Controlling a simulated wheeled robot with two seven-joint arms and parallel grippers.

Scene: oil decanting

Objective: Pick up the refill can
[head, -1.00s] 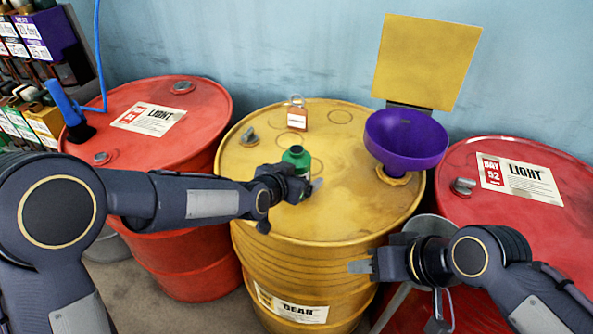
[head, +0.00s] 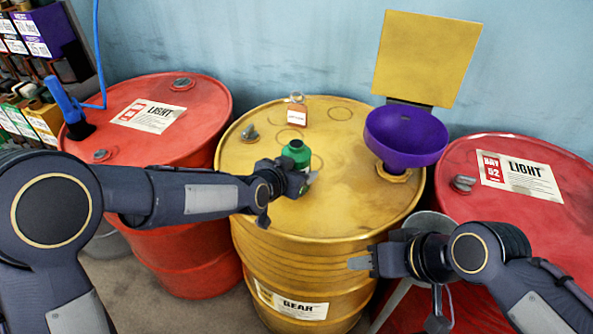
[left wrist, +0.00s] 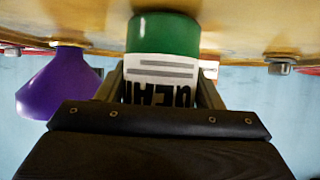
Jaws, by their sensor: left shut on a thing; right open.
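The refill can is a green can (head: 296,152) over the yellow drum's top (head: 340,205). My left gripper (head: 305,182) is shut on it and partly hides its body. In the left wrist view, upside down, the green can (left wrist: 163,35) sits between the fingers with a white label and large dark letters. Its end is close to the drum top; I cannot tell whether they touch. My right gripper (head: 362,263) is open and empty in front of the yellow drum's right side.
A purple funnel (head: 405,135) stands on the yellow drum, with a yellow panel (head: 425,58) behind it. Red drums stand left (head: 205,115) and right (head: 545,225). The yellow top's middle right is clear.

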